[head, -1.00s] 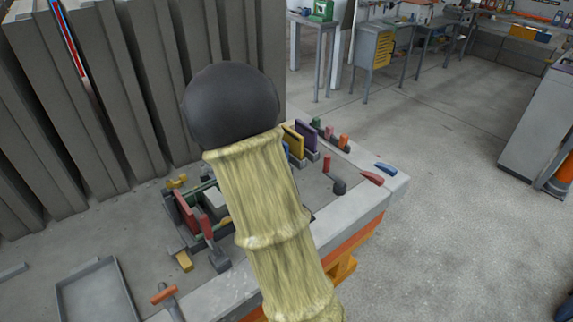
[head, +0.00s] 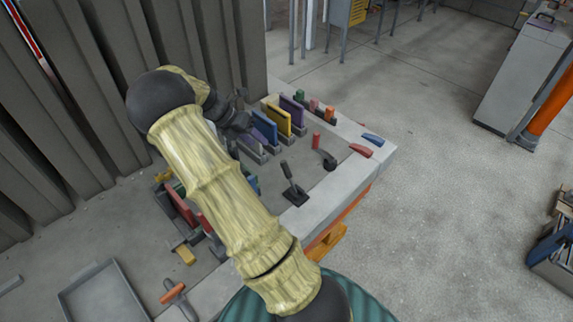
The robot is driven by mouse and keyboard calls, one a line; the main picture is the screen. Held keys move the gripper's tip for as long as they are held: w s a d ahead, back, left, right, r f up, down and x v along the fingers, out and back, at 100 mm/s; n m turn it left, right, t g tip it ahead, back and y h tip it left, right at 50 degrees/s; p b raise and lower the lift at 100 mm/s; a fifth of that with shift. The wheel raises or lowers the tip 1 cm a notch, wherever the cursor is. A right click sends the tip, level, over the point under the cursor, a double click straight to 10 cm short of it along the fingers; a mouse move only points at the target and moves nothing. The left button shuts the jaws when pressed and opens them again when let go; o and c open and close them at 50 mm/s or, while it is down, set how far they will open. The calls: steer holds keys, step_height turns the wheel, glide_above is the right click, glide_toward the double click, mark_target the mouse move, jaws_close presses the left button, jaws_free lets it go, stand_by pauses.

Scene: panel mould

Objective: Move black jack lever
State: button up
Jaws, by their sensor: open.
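A black lever (head: 290,181) stands tilted on a dark square base on the grey bench top, near the bench's front edge in the head view. I take it to be the jack lever. My gripper (head: 239,112) is dark and open, up and to the left of the lever, close to the row of upright coloured panels. It is apart from the lever. My yellowish arm crosses the middle of the view and hides part of the bench left of the lever.
Upright blue, yellow and purple panels (head: 277,119) stand behind the lever. A red-handled lever (head: 317,142) and red and blue handles (head: 361,150) lie to its right. A grey tray (head: 100,293) and a red-handled tool (head: 176,293) are at lower left.

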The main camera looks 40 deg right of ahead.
mark_target(287, 167)
steer(key=p+x, duration=0.4)
steer(key=x, duration=1.3)
steer(key=shift+a+f, duration=0.15)
jaws_close()
